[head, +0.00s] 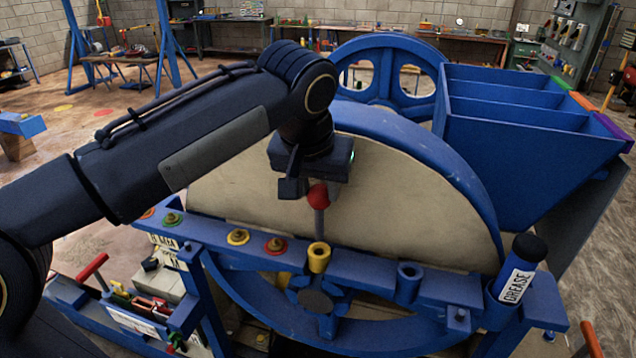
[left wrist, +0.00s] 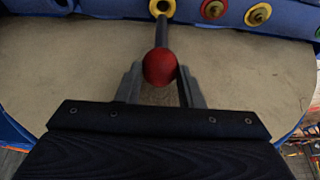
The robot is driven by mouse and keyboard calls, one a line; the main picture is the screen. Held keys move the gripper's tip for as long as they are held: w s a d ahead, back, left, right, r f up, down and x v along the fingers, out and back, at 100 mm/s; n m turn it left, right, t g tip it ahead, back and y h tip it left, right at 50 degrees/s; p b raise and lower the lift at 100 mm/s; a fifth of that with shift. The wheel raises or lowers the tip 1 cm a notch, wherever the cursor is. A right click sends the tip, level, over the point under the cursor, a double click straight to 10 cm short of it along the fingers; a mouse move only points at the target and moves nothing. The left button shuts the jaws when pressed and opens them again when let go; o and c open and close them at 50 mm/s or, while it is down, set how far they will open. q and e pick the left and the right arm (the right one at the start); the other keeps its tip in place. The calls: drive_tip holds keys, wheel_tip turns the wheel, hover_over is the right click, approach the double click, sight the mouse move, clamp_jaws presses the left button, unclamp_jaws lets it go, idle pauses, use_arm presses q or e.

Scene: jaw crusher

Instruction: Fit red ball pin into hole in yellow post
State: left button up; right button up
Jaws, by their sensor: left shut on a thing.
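The red ball pin has a red ball (head: 318,196) on top and a grey shaft below it. My left gripper (head: 305,190) is shut on the red ball and holds the pin upright, shaft down. The yellow post (head: 319,257) stands on the blue rail, with a dark hole in its top. The shaft's lower end appears just above the post; I cannot tell whether it touches or enters the hole. In the left wrist view the red ball (left wrist: 160,67) sits between the fingers, and the shaft points toward the yellow post (left wrist: 162,8). My right gripper is not in view.
The blue rail (head: 355,272) also carries a blue post (head: 409,283), a yellow ring (head: 238,237), a red ring (head: 276,245) and a green ring (head: 172,218). A grease tube (head: 517,270) stands at the right. A large beige-faced wheel (head: 400,210) rises close behind.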

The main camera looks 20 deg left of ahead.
use_arm(q)
drive_tip(key=shift+f+b, duration=0.75)
drive_tip(key=shift+f, duration=0.55)
drive_tip(key=shift+f+b, duration=3.15)
drive_tip(key=shift+f, duration=0.85)
drive_tip(key=o, duration=1.1)
drive_tip(key=shift+o, duration=0.2)
approach(318, 236)
drive_tip(key=shift+p+x, duration=0.35)
drive_tip(key=shift+x, duration=0.45)
